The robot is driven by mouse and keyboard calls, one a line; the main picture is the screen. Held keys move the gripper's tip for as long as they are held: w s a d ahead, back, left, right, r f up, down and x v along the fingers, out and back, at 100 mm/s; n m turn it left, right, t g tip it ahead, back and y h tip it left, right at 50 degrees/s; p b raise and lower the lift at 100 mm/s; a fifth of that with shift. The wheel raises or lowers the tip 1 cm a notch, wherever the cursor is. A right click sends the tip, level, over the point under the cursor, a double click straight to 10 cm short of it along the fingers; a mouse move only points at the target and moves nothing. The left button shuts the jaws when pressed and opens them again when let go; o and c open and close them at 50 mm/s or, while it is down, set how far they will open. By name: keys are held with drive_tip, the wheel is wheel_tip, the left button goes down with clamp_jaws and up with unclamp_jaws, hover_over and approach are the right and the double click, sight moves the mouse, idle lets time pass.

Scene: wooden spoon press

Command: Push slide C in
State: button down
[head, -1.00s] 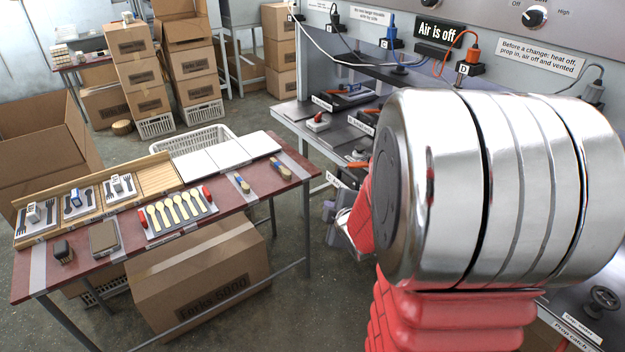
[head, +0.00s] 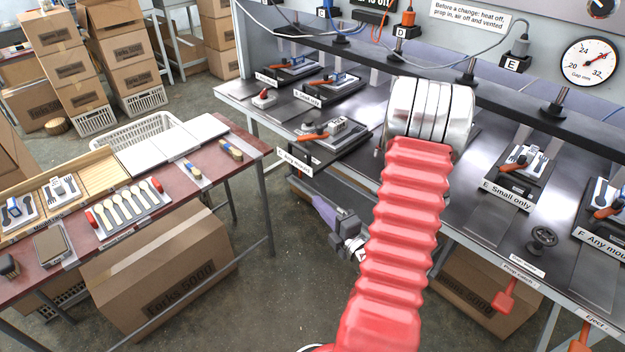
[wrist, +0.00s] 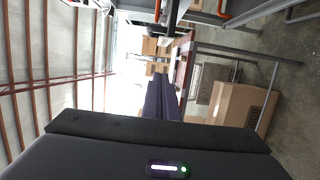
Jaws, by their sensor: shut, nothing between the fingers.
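Slide C (head: 336,141), whose label letter is hard to read, is a metal slide with a mould and an orange handle. It juts out past the bench's front edge, over its "Any mould" label (head: 294,162). My gripper (head: 318,204) is below and in front of slide C, lower than the bench edge and apart from it. In the wrist view its dark fingers (wrist: 162,84) are together and empty. Part of my arm hides the slide right of C.
The wooden spoon table (head: 262,150) stands at left with trays and boxes. Slide E (head: 518,170) and slide F (head: 606,205) are at right. An overhead beam (head: 440,75) with cables crosses above the slides. Open floor lies between table and bench.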

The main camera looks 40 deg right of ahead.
drive_tip(key=shift+s, duration=0.2)
drive_tip(key=shift+w, duration=0.15)
drive_tip(key=w+d, duration=0.6)
drive_tip(key=w, duration=0.3)
drive_tip(key=shift+w, duration=0.35)
idle(0.4)
drive_tip(key=shift+d, duration=0.15)
